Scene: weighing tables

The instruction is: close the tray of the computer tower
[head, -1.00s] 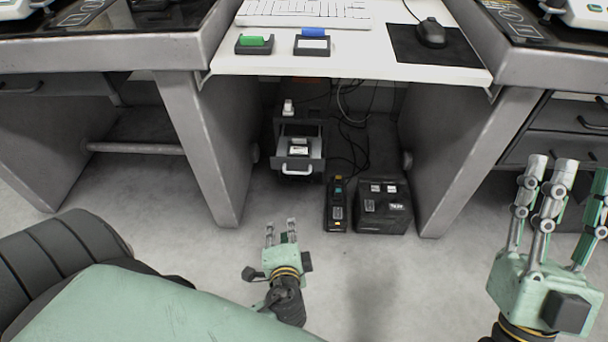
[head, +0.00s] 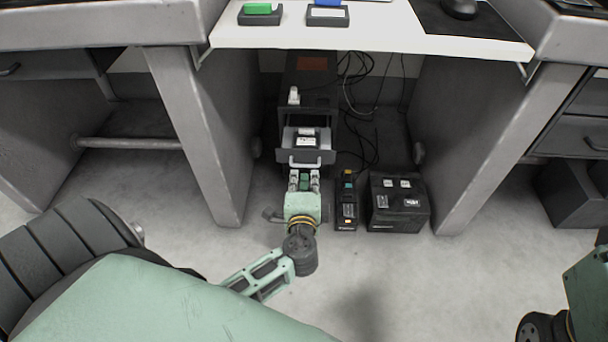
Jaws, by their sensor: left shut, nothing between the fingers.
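The computer tower (head: 308,82) is a dark box on the floor under the white desk. Its tray (head: 290,157) is pulled out toward me, with a pale handle on its front and small dark and white items in it. My left gripper (head: 304,178) is shut and empty, just in front of and below the tray's handle. In this view I cannot tell whether the fingertips touch the tray front. My right arm shows only in part at the lower right edge, and its fingers are out of view.
A black power strip (head: 347,205) and a black box (head: 398,203) stand on the floor right of the tower, with cables behind. Grey desk legs (head: 196,140) bound the space on both sides. The white desktop (head: 400,38) overhangs it. The floor in front is clear.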

